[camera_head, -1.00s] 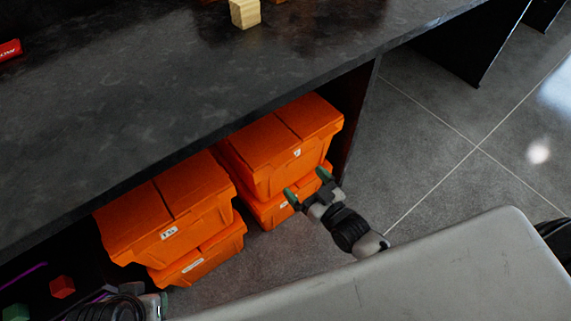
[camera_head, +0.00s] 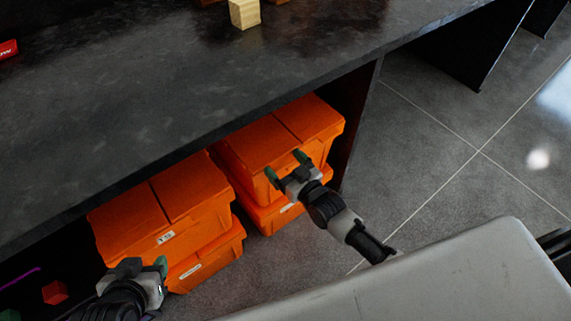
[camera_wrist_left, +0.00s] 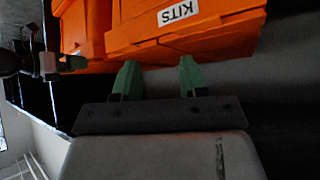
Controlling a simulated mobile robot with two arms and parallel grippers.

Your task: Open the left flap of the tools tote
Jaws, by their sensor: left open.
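Two stacks of orange totes stand under the dark worktop. The left stack's upper tote (camera_head: 140,217) and the right stack's upper tote (camera_head: 264,144) each have a closed two-flap lid with a centre seam.
The worktop (camera_head: 190,95) overhangs the backs of the totes. A dark side panel (camera_head: 361,125) stands right of the right stack. A lower tote (camera_head: 207,262) sits under the left one. A red cube (camera_head: 55,292) lies at the lower left. Floor at right is clear.

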